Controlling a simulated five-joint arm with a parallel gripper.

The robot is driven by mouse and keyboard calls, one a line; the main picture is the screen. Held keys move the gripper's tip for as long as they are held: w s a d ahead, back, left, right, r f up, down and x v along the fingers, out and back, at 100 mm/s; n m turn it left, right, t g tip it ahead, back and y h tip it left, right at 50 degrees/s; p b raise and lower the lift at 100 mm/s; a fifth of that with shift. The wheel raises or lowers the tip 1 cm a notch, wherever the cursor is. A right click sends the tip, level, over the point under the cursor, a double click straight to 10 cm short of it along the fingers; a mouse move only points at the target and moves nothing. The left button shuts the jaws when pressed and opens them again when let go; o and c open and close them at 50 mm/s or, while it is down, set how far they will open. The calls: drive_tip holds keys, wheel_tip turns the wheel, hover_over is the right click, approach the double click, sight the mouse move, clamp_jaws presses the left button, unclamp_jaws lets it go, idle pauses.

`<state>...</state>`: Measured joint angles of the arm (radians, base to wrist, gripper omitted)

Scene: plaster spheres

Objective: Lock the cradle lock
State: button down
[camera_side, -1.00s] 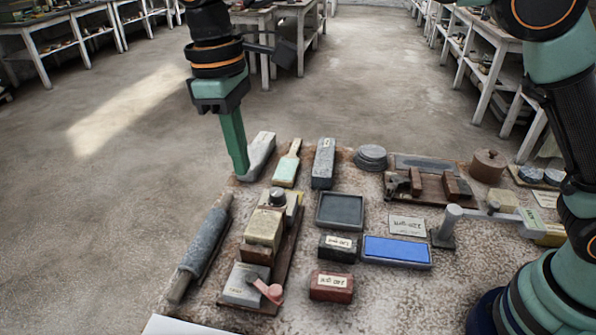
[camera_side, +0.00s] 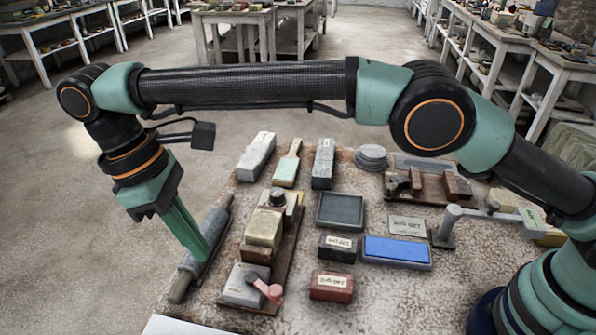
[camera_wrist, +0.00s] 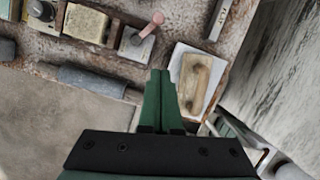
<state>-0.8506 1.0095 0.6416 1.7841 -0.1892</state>
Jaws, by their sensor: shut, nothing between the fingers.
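The cradle (camera_side: 283,262) is a long brown wooden base near the table's left side, holding a cream block (camera_side: 264,228). At its near end is a grey block (camera_side: 243,287) with a pink lever (camera_side: 268,290), which looks like the cradle lock. The lever lies pointing toward the near right in the side view. It also shows at the top of the wrist view (camera_wrist: 153,24), beyond my fingertips. My gripper (camera_side: 203,255) is shut and empty. It appears over the grey roller, left of the lock and apart from the lever.
A grey roller (camera_side: 207,241) lies left of the cradle. A red block (camera_side: 331,286), a black block (camera_side: 338,248) and a blue stone (camera_side: 397,251) stand to the right. A white board with a wooden-handled float (camera_wrist: 197,82) shows right of my fingers in the wrist view.

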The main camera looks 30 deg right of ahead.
drive_tip(key=shift+f, duration=0.15)
hover_over(264, 285)
drive_tip(key=s+a, duration=0.2)
drive_tip(key=shift+w+a+f, duration=0.1)
drive_tip(key=shift+f, duration=2.4)
drive_tip(key=shift+w+f, duration=0.1)
drive_tip(key=shift+f, duration=2.4)
